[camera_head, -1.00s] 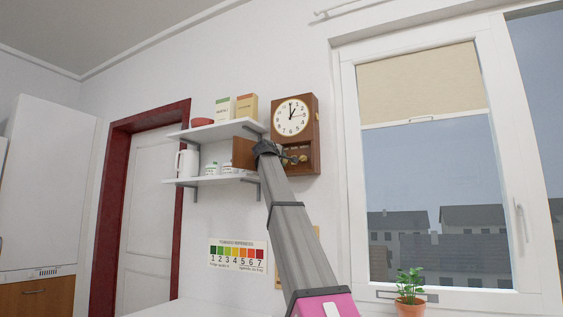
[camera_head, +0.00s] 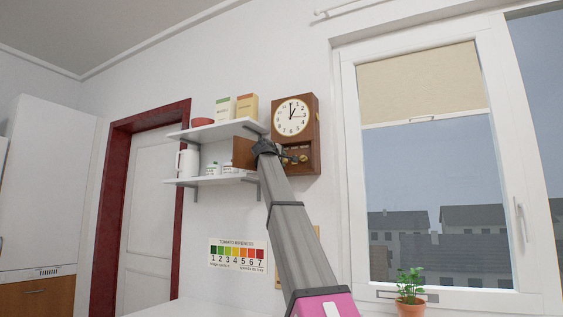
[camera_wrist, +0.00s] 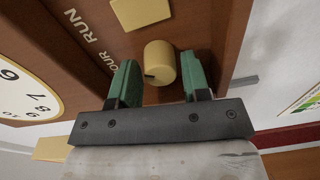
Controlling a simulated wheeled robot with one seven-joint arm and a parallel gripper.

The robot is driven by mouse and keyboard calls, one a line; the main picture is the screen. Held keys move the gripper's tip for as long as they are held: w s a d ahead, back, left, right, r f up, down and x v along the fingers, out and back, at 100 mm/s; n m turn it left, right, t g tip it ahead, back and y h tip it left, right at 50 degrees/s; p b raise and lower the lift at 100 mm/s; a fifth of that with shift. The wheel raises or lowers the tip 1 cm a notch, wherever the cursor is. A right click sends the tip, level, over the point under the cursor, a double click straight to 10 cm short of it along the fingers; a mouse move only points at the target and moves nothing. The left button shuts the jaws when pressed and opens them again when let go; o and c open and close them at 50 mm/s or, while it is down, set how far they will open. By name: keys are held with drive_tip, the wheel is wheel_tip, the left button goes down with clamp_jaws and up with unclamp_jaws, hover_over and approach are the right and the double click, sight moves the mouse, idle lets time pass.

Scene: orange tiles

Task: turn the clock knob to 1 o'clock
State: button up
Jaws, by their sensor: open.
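The wooden wall clock (camera_head: 309,130) hangs between the shelves and the window. On its white face (camera_head: 292,117) one hand points up to 12 and another to about 1. In the wrist view the face shows only partly at the left. A brass-coloured round knob (camera_wrist: 160,62) with a dark notch stands out from the clock's lower panel, near the lettering "HOUR RUN". My gripper (camera_head: 298,156) is at this panel, below the face. It is open, with one green finger on each side of the knob. Whether the fingers touch the knob is unclear.
The clock's brown side door (camera_head: 243,153) stands open to the left. White shelves (camera_head: 218,131) with boxes, a bowl and jars are close by on the left. A yellow plate (camera_wrist: 140,13) lies beyond the knob. The window (camera_head: 430,190) is at the right.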

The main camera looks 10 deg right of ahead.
drive_tip(key=v, duration=1)
drive_tip(key=shift+s, duration=0.15)
drive_tip(key=shift+a+f, duration=0.1)
drive_tip(key=shift+a, duration=0.05)
